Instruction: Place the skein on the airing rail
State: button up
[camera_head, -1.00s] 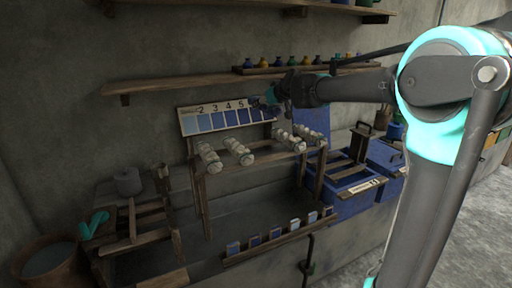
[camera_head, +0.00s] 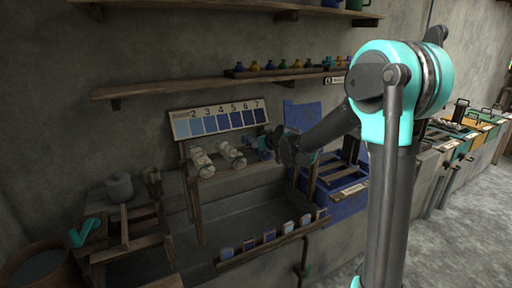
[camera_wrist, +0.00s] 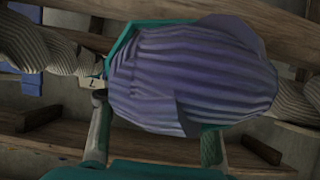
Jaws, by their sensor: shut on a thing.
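My gripper (camera_head: 272,147) is shut on a striped blue-violet skein (camera_wrist: 190,75), which fills the middle of the wrist view. In the head view, only a small blue part of the skein (camera_head: 264,144) shows beside the gripper. The gripper is at about the height of the top of a wooden rack, which appears to be the airing rail (camera_head: 189,190). Pale skeins (camera_head: 201,162) lie across its top to the left of the gripper. In the wrist view, pale twisted skeins (camera_wrist: 25,42) flank the held one. Whether the held skein touches the rail is hidden.
A numbered board of blue shades (camera_head: 215,123) stands behind the rack. A shelf with small coloured pots (camera_head: 270,66) runs above. A blue crate (camera_head: 335,185) is to the right. A strip of small blue cards (camera_head: 270,240) lies in front.

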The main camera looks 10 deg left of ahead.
jog(key=shift+f, duration=0.2)
jog(key=o, duration=1.2)
jog(key=shift+o, duration=0.2)
jog(key=shift+s+d+r, duration=0.1)
jog(key=shift+s+r, duration=0.1)
jog(key=v, duration=1.1)
jog(key=shift+s+d+r, duration=0.1)
jog(key=shift+s+d, duration=0.05)
jog(key=shift+s, duration=0.05)
jog(key=s+d+f+m+g+h, duration=0.3)
jog(key=s+d+f, duration=0.8)
jog(key=s, duration=0.3)
jog(key=s+d+f+m+g+h, duration=0.3)
jog(key=s+d+f, duration=0.8)
jog(key=s, duration=0.4)
jog(key=shift+s+d+f+m+h, duration=0.2)
jog(key=shift+d+f+m+h, duration=0.2)
jog(key=shift+d, duration=0.2)
